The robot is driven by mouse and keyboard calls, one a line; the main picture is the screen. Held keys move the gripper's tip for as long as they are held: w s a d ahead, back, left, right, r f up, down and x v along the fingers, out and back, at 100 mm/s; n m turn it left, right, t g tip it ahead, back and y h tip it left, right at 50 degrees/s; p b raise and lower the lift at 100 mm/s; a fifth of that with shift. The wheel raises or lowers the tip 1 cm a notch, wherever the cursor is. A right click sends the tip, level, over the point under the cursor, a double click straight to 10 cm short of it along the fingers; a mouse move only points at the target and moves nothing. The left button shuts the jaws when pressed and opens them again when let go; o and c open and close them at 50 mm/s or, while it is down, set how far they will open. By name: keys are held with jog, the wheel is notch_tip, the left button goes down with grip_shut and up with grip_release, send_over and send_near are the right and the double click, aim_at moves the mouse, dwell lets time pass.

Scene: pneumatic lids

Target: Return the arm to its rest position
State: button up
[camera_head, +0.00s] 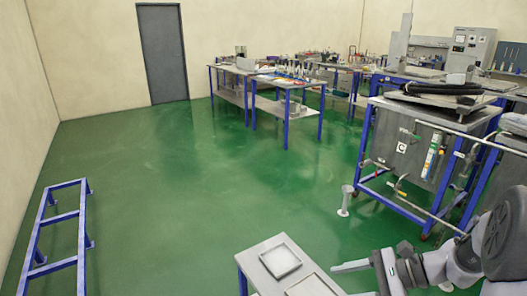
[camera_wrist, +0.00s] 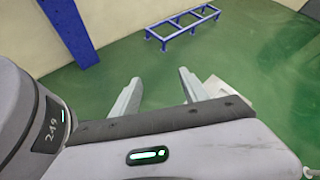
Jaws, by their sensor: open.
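My gripper (camera_head: 358,281) is at the lower right in the head view, near the right side of a small grey-topped table. In the wrist view, the two pale fingers of my gripper (camera_wrist: 158,92) stand well apart with nothing between them. Green floor shows past the fingertips. My arm's grey links fill the lower right corner of the head view.
The small table (camera_head: 262,246) holds shallow square trays (camera_head: 280,261). A blue-framed workbench (camera_head: 405,150) with pipes stands at the right. A low blue rack (camera_head: 58,240) stands at the left; it also shows in the wrist view (camera_wrist: 183,27). The middle floor is clear.

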jog(key=s+a+r+n+t+h, duration=0.1)
jog(key=s+a+r+n+h, duration=0.3)
jog(key=s, duration=0.5)
jog(key=s+a+r+n+t+h, duration=0.1)
jog(key=s+a+r+n+h, duration=0.4)
jog(key=s+r+n, duration=0.2)
jog(key=shift+s+r+n+t+h, duration=0.35)
jog(key=shift+s+n, duration=0.55)
jog(key=shift+s, duration=0.15)
jog(key=shift+a, duration=0.1)
